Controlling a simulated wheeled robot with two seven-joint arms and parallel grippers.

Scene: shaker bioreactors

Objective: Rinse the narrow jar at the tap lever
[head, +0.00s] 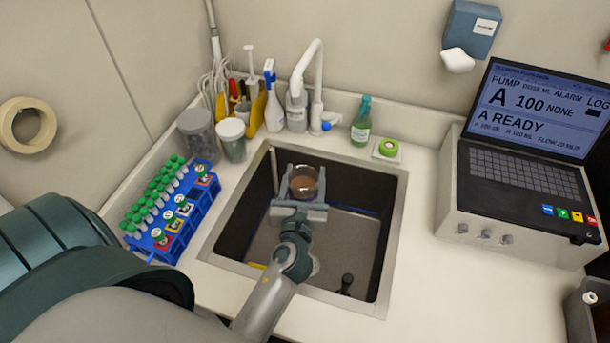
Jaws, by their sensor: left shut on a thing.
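The narrow jar (304,186) is a small clear vessel with brownish contents or bottom, seen from above inside the sink (345,260). My left gripper (303,190) is shut around it and holds it in the back part of the basin. The white tap (313,75) arches behind the sink's back edge, with its small blue lever (326,126) low on its right side. The jar is in front of and below the tap. No water stream is visible. My right gripper is not in view.
A blue rack (180,212) of green-capped tubes stands left of the sink. Jars, a spray bottle (272,100) and a green bottle (361,122) line the back. A pump unit (520,150) stands right.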

